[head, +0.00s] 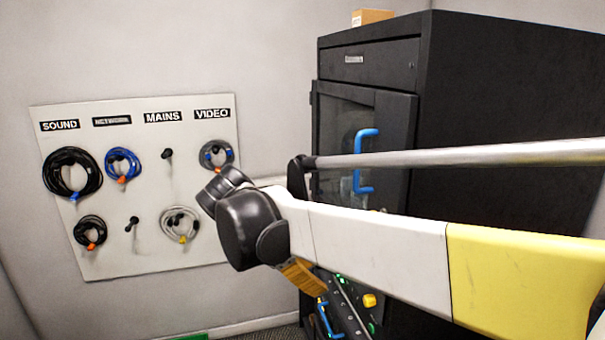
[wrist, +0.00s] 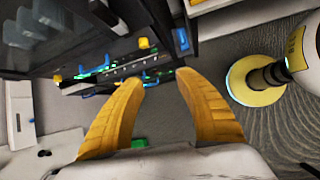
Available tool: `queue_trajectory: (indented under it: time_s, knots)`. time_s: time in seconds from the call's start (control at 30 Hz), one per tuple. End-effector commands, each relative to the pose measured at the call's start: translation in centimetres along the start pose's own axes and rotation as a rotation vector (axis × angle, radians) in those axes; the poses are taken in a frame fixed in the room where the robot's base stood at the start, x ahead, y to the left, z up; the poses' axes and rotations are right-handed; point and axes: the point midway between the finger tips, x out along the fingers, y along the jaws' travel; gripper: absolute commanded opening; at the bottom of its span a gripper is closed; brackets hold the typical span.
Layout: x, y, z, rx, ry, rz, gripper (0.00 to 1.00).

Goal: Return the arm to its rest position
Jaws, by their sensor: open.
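My arm reaches in from the right in the head view, with a white and yellow link and a black wrist joint in front of the cabinet. My gripper (wrist: 158,88) has two yellow fingers, spread apart with nothing between them in the wrist view. In the head view only a part of one yellow finger (head: 303,278) shows below the wrist, and the rest is hidden behind the arm. The gripper points down past the front of the cabinet, over the rack gear and floor.
A black cabinet (head: 365,65) with a blue-handled glass door stands close behind my arm. A white wall board (head: 150,250) holds several coiled cables under SOUND, NETWORK, MAINS and VIDEO labels. A cardboard box (head: 372,17) is on top.

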Motion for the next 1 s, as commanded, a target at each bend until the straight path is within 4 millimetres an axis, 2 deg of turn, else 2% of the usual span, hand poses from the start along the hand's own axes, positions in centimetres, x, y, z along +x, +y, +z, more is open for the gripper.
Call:
queue_trajectory:
  time_s: [0.03,0.17,0.27,0.33,0.5,0.6,0.7,0.8,1.0]
  knots:
    - [1.2,-1.0,0.5,0.054,0.024,-0.002,0.41]
    - [3.9,-3.7,2.1,0.246,0.106,-0.005,0.41]
    - [6.7,-6.8,3.3,0.454,0.188,-0.013,0.41]
    - [8.9,-9.5,3.9,0.641,0.258,-0.024,0.41]
    - [14.1,-16.3,3.8,1.135,0.436,-0.061,0.41]
    - [16.5,-19.5,3.1,1.404,0.527,-0.086,0.41]
    - [18.4,-21.7,2.4,1.618,0.602,-0.107,0.41]
    - [19.5,-23.0,2.0,1.760,0.651,-0.122,0.41]
    - [20.0,-23.6,1.8,1.850,0.686,-0.133,0.41]
